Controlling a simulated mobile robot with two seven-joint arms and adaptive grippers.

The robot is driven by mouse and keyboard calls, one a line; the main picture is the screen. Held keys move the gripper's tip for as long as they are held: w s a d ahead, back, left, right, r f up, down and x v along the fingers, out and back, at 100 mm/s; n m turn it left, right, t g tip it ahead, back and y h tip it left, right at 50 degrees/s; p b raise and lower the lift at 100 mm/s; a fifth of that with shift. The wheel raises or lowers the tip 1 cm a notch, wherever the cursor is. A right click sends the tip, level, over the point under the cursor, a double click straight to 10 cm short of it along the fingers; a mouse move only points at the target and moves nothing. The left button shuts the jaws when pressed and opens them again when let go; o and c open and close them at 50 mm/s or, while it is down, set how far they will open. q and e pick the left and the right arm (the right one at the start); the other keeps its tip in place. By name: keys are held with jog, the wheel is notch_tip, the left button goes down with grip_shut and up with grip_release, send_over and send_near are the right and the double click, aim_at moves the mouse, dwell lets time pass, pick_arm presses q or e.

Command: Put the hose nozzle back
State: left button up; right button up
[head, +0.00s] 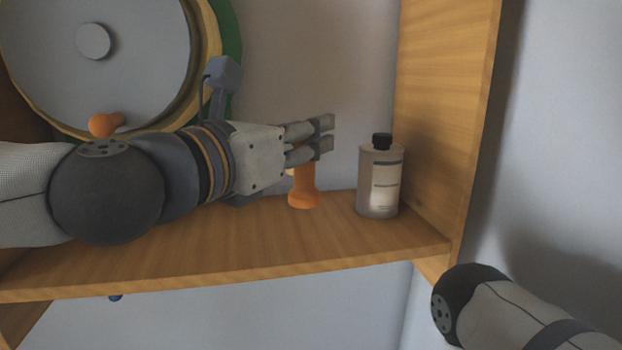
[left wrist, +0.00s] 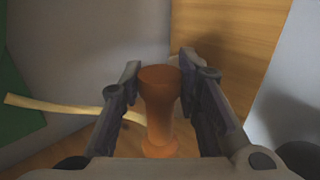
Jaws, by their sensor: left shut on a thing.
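The orange hose nozzle (head: 304,194) is upright at the wooden shelf, below my left fingers. My left gripper (head: 325,136) reaches in from the left and is shut on it. In the left wrist view, the nozzle (left wrist: 158,105) stands between the two fingers, its wider end toward the top of the picture. I cannot tell whether the nozzle's lower end touches the shelf. My right gripper is outside the view.
A clear bottle with a black cap (head: 380,180) stands on the shelf (head: 230,255), right of the nozzle. The shelf's side wall (head: 445,120) rises behind it. A large round grey vessel (head: 60,60) with an orange knob (head: 103,124) is at the left.

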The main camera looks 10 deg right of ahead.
aim_at(312, 173)
pick_arm(q)
jog(key=shift+w+d+f, duration=0.25)
jog(key=shift+w+f, duration=0.05)
jog(key=shift+f, duration=0.2)
jog(key=shift+w+d+f, duration=0.25)
jog(key=shift+w+f, duration=0.05)
jog(key=shift+f, duration=0.15)
jog(key=f, duration=0.4)
jog(key=shift+w+d+b, duration=0.25)
jog(key=shift+d+b, duration=0.1)
jog(key=shift+b, duration=0.05)
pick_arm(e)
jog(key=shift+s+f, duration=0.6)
pick_arm(q)
jog(key=o, duration=1.2)
